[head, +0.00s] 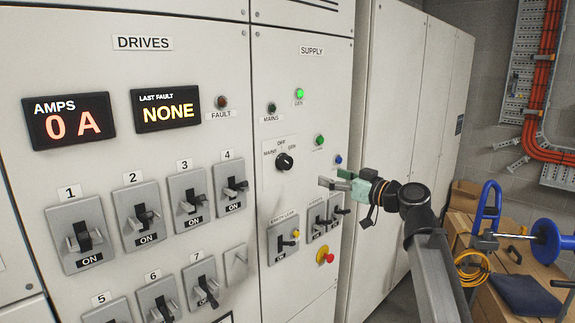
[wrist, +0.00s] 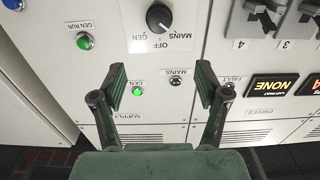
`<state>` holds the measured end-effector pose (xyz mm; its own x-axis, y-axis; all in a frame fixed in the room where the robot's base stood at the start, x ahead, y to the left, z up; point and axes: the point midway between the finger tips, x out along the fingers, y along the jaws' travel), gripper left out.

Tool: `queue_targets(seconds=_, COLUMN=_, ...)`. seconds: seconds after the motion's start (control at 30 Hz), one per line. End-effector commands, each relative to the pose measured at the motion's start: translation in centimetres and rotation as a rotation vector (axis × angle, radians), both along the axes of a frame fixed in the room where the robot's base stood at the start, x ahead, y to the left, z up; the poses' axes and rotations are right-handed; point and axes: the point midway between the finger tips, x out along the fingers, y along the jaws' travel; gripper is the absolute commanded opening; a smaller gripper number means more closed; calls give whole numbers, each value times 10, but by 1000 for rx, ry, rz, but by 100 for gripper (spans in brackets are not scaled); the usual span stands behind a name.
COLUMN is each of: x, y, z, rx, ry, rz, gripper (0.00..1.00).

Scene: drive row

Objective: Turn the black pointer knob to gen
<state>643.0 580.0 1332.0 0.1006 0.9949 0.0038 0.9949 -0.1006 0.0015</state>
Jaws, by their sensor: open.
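The black pointer knob (head: 284,161) sits on a white plate on the SUPPLY panel, with MAINS, OFF and GEN marked around it.
A lit green GEN lamp (head: 299,94) and a dark MAINS lamp (head: 272,108) are above the knob. A green GEN RUN button (wrist: 84,41) is beside it. Lever switches (head: 282,240) and a red-yellow button (head: 325,257) are below. Boxes (head: 465,197) stand at right.

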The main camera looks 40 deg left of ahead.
Motion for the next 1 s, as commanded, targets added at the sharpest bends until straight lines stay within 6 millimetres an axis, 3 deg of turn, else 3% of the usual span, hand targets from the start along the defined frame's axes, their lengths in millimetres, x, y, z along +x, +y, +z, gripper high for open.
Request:
queue_targets(seconds=0.17, x=3, y=20, z=2, rx=-2, ry=0, rz=1, gripper=74)
queue_targets(seconds=0.8, x=16, y=141, z=3, rx=-4, ry=1, rz=1, gripper=74)
queue_targets(seconds=1.0, x=18, y=163, z=1, rx=-3, ry=2, rz=0, gripper=74)
